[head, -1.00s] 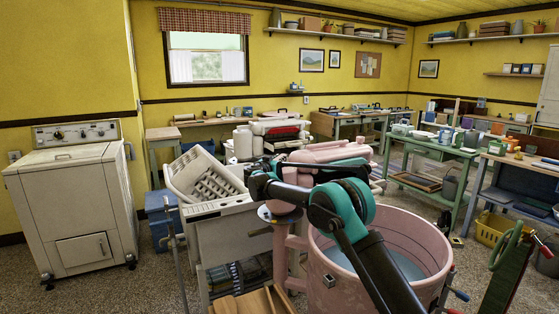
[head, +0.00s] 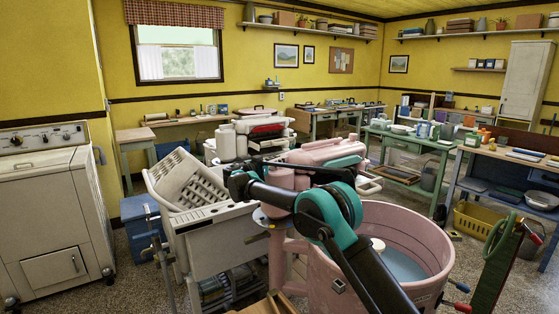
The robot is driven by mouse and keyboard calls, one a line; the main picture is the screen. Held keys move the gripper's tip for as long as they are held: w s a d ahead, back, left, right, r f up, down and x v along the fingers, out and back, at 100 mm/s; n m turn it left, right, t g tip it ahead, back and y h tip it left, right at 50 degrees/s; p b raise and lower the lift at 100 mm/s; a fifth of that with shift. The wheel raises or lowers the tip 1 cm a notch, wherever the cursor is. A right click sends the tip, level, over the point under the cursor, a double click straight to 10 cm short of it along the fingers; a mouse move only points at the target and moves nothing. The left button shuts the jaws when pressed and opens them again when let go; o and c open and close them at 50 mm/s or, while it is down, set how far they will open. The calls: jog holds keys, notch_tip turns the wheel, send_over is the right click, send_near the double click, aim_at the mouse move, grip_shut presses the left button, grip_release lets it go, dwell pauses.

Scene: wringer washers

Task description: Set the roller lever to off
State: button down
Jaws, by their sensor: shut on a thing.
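The pink wringer washer stands in front of me, its open tub (head: 440,235) holding bluish water. Its pink wringer head (head: 325,150) with a teal strip is left of and above the tub. My arm crosses over the tub and bends back at a dark wrist by the pink post (head: 283,190). My gripper (head: 345,178) is at the dark far end, beside the wringer head, largely hidden behind my own teal joint. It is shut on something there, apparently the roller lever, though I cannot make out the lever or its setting.
A white washer part with a ribbed tray (head: 185,180) stands close on the left. An old white washer (head: 50,215) is at the far left. Red-tipped handles (head: 460,287) stick out right of the tub. Green (head: 420,145) and blue (head: 500,165) workbenches stand beyond. Some floor is clear between them.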

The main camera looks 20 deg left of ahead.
jog(key=shift+s+d+m+g+h, duration=0.15)
jog(key=shift+m+g+h, duration=0.2)
jog(key=shift+m+h, duration=0.25)
jog(key=shift+d+m+g+h, duration=0.15)
jog(key=shift+m+g+h, duration=0.25)
jog(key=shift+h, duration=0.4)
jog(key=shift+s+d+m+g+h, duration=0.15)
jog(key=shift+m+g+h, duration=0.2)
jog(key=shift+m+h, duration=0.25)
jog(key=c, duration=1.3)
grip_release()
jog(key=v, duration=1.2)
jog(key=shift+f, duration=0.1)
